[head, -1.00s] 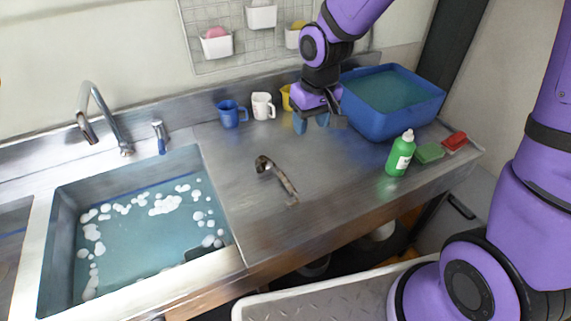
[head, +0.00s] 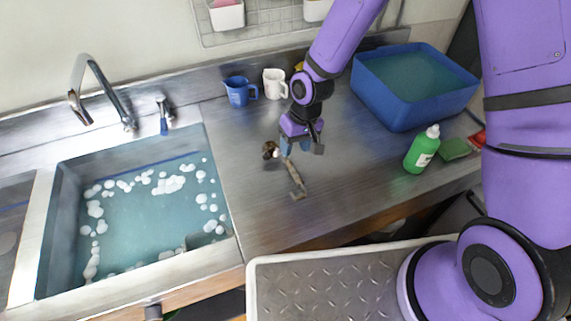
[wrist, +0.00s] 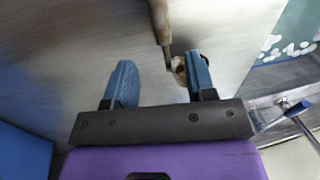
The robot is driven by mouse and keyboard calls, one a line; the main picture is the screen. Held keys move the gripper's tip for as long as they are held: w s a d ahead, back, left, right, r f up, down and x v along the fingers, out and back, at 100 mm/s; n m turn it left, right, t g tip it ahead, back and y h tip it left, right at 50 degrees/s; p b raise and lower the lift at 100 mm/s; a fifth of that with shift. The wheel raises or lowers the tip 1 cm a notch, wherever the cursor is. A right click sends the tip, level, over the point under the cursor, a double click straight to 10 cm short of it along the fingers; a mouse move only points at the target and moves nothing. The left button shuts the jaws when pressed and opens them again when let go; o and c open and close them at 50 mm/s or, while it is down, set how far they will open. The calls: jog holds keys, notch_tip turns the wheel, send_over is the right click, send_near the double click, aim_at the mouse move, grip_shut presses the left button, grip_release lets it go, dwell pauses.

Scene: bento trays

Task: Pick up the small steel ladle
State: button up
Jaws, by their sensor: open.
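The small steel ladle (head: 297,180) lies on the steel counter, its bowl (head: 270,150) toward the back left and its handle toward the front edge. My gripper (head: 299,148) is over the ladle's bowl end, pointing down, and hides part of it. In the wrist view my gripper (wrist: 161,80) is open and empty. The ladle's handle (wrist: 160,22) comes down ahead of the gap between the blue fingers. Its bowl (wrist: 178,68) is beside the right finger and partly hidden by it. I cannot tell the height of the fingertips above the counter.
The sink (head: 50,215) with soapy water is to the left. A blue cup (head: 237,92) and a white cup (head: 273,84) stand at the back. A blue tub (head: 385,108), green bottle (head: 421,150) and green sponge (head: 454,149) are to the right. The counter around the ladle is clear.

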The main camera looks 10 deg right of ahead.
aim_at(289, 160)
jog(key=shift+s+a+f, duration=0.1)
jog(key=shift+a+f, duration=0.15)
jog(key=shift+f, duration=0.7)
jog(key=shift+w+a+f, duration=0.1)
jog(key=shift+a+f, duration=0.2)
jog(key=shift+f, duration=0.7)
jog(key=shift+s+a+f, duration=0.1)
jog(key=shift+a+f, duration=0.15)
jog(key=shift+f, duration=0.7)
grip_shut()
